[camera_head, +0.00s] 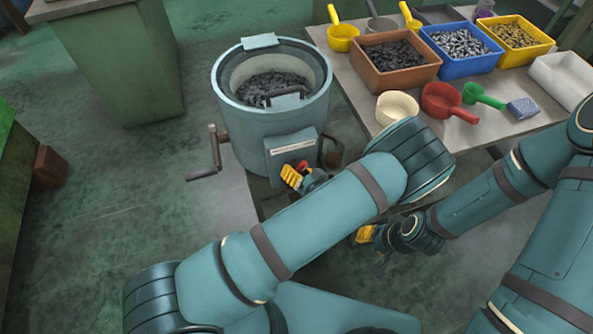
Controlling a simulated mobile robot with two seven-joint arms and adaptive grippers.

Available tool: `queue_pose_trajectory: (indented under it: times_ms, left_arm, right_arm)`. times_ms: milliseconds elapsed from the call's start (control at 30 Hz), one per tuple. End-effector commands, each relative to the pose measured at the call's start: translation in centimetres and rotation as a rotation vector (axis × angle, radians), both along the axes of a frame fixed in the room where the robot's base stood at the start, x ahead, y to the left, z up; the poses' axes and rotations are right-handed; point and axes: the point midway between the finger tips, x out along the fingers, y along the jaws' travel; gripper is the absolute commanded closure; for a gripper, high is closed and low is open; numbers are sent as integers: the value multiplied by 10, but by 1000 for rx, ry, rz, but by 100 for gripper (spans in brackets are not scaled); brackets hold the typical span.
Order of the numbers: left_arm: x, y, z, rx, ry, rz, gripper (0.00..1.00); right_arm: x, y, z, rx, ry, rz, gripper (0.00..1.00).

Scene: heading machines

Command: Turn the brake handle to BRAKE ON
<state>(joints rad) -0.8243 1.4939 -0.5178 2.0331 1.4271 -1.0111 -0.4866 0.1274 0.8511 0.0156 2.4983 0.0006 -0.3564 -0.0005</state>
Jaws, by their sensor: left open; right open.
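A grey-blue drum machine (253,118) stands at the centre with a labelled box (291,147) on its front. A dark crank with an upright grip (214,147) sticks out at its left side. A small red part (301,165) shows below the label; I cannot tell whether it or the crank is the brake handle. My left gripper (291,177), with yellow fingers, is open just in front of the box, close to the red part; whether it touches is unclear. My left arm hides what lies below. My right gripper (364,235) is open, lower and to the right, apart from the machine.
A green cabinet (120,65) stands at the back left.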

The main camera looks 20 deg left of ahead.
Motion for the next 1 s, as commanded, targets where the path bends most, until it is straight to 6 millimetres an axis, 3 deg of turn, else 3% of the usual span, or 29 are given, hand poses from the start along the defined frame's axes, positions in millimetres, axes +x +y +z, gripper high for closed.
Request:
queue_pose_trajectory:
  times_ms: [67,233,667,1000]
  left_arm:
    - [0,0,0,0,0,0,47]
    - [0,0,0,0,0,0,100]
    - [0,1,0,-41,-27,1,100]
    - [0,1,-2,-240,-160,3,100]
  right_arm:
    - [0,0,0,0,0,0,66]
    - [0,0,0,0,0,0,66]
    - [0,0,-1,0,0,0,66]
    - [1,0,-8,0,-3,0,66]
